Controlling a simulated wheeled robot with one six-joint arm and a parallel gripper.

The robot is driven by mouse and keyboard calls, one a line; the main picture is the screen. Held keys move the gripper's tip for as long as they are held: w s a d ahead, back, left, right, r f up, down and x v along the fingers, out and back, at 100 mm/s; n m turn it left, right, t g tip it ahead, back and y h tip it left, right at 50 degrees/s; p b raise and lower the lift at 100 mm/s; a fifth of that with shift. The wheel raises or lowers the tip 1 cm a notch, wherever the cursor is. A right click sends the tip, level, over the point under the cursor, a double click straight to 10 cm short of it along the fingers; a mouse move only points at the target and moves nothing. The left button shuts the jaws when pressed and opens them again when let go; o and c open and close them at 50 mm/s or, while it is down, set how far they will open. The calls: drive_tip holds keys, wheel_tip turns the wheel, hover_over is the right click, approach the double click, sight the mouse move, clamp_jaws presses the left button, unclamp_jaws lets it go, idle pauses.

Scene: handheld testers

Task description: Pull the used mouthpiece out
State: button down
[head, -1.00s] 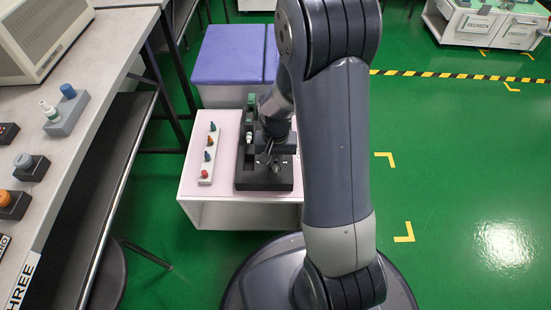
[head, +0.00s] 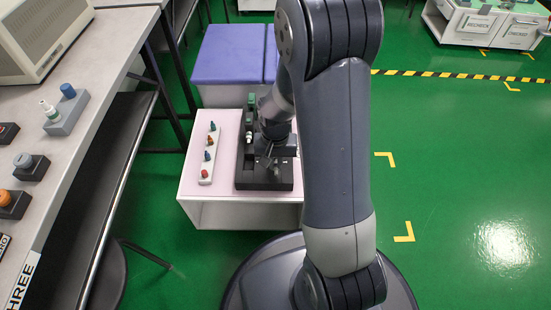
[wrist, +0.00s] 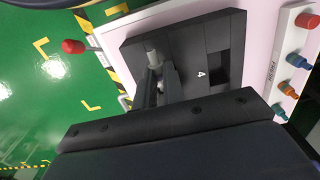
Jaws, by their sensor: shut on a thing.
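My gripper (wrist: 158,88) is over the black tray (wrist: 225,35), which is marked 4. In the wrist view its fingers are closed around a pale grey cylindrical piece (wrist: 152,55), which looks like the mouthpiece. Whether the piece is still seated in a tester is hidden by the fingers. In the head view my gripper (head: 268,162) is low over the near part of the tray (head: 245,184). A small white piece (head: 249,136) and a green block (head: 252,104) show in the tray's far part.
A white strip (head: 206,178) marked FRESH holds several coloured mouthpieces left of the tray. Both stand on a pale pink-topped table (head: 192,187). A grey bench (head: 75,125) with testers is at the left. Purple-topped boxes (head: 228,55) stand behind. Green floor is clear to the right.

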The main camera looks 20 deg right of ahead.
drive_tip(key=shift+s+a, duration=0.25)
drive_tip(key=shift+s, duration=0.4)
drive_tip(key=shift+s+a, duration=0.2)
drive_tip(key=shift+s, duration=0.5)
drive_tip(key=shift+s+a, duration=0.25)
drive_tip(key=shift+s, duration=0.4)
